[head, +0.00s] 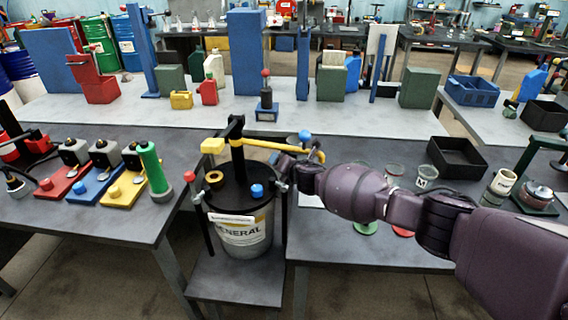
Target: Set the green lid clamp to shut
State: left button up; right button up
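A metal pail (245,238) with a black lid (236,192) and a "GENERAL" label stands on a low stand between two tables. I cannot make out a green clamp on its lid. A clamp lever with a red tip (189,177) stands at the lid's left edge. A blue knob (257,191) and a brass ring (214,179) sit on the lid. My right gripper (284,170) is at the lid's right edge, close to a metal clamp part (282,188). Whether it touches is unclear, and its fingers are too small to read. My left gripper is not in view.
A yellow pump arm (265,145) with a black post rises over the lid. A green cylinder (151,168) stands on the left table beside red, blue and yellow bases. Glass cups (427,176) and a black tray (457,157) are on the right table.

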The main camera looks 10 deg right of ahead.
jog(key=shift+s+a+f, duration=0.15)
jog(key=shift+s+a, duration=0.15)
jog(key=shift+s, duration=0.05)
jog(key=p+v, duration=0.2)
jog(key=v, duration=0.8)
jog(key=shift+d+r, duration=0.3)
jog(key=shift+d, duration=0.15)
